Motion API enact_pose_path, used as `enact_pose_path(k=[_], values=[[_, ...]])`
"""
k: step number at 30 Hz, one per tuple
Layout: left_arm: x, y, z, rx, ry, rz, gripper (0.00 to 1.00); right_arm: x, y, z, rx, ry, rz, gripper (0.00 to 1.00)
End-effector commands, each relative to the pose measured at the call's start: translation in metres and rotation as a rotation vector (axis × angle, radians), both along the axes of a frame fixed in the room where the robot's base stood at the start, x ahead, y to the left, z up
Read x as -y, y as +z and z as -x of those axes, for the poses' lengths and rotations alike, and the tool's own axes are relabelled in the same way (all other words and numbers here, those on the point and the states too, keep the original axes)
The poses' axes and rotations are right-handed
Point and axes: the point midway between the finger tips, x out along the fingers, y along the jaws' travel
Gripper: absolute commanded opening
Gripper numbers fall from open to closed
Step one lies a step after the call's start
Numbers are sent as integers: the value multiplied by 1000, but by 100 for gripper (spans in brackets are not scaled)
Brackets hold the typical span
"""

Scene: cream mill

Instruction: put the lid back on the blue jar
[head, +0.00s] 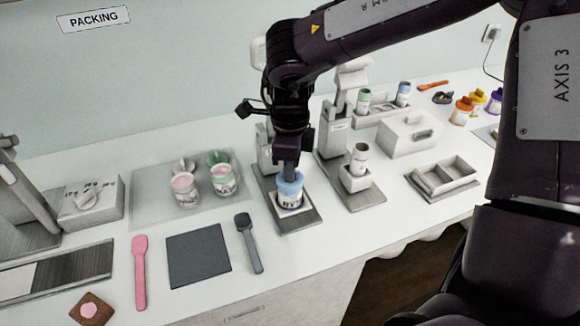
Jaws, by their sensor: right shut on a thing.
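The blue jar (289,200) stands upright on a grey machine base plate (299,219) at the middle of the counter. It has a white label with dark letters. My right gripper (290,172) points straight down over the jar and is shut on the blue lid (290,183) at the jar's mouth. The fingers partly cover the lid, and I cannot tell whether it sits fully on the rim or just above it. My left gripper is not in view.
Two open jars, one pale pink (184,189) and one green (223,182), stand on a clear mat to the left. A second machine (352,190) with a white cup stands close on the right. A dark spatula (249,243) and grey mat (198,256) lie in front.

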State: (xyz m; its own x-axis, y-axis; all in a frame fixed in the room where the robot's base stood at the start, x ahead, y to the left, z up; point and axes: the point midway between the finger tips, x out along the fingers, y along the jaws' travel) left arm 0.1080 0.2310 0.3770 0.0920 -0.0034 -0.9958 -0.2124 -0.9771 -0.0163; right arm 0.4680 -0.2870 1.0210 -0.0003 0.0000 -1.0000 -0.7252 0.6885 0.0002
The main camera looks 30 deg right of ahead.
Motion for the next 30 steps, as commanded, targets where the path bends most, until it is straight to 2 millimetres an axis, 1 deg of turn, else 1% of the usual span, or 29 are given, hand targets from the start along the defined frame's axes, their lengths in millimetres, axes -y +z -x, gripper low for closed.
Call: enact_pose_path(k=[11,12,17,18,23,28,30], values=[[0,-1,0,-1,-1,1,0,0,-1,0,0,0,0,0],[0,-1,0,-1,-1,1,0,0,-1,0,0,0,0,10],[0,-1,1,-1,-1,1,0,0,-1,0,0,0,0,31],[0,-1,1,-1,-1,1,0,0,-1,0,0,0,0,33],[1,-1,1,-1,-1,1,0,0,-1,0,0,0,0,33],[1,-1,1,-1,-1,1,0,0,-1,0,0,0,0,54],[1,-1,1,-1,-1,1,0,0,-1,0,0,0,0,55]])
